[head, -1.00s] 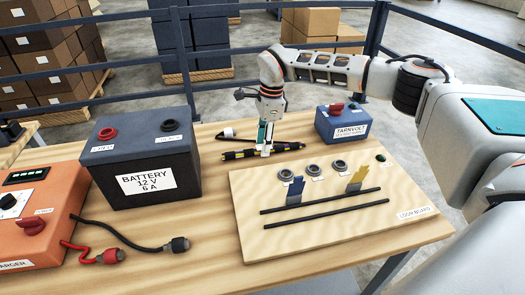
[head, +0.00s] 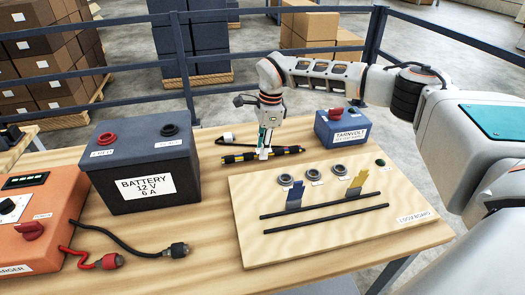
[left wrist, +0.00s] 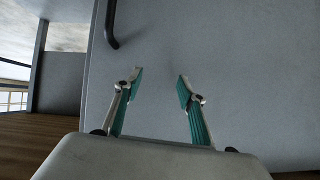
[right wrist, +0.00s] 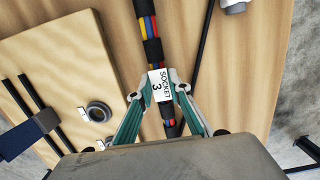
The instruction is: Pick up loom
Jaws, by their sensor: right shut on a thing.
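The loom (head: 240,157) is a black bundle banded with yellow, lying across the table behind the loom board (head: 415,235). In the right wrist view the loom (right wrist: 152,45) shows red, blue and yellow wires between black wraps and a white label reading SOCKET 3. My right gripper (head: 265,150) points down at the loom's middle. Its fingers (right wrist: 161,95) are shut on the loom at the label. Whether the loom touches the table I cannot tell. My left gripper (left wrist: 158,82) is open and empty in front of a grey panel.
The black battery (head: 185,185) stands left of the loom, and the orange charger (head: 50,240) is at the front left with red and black leads. A blue Tarnvolt box (head: 345,130) is at the back right. The loom board carries sockets, two black rods and blue and yellow pieces.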

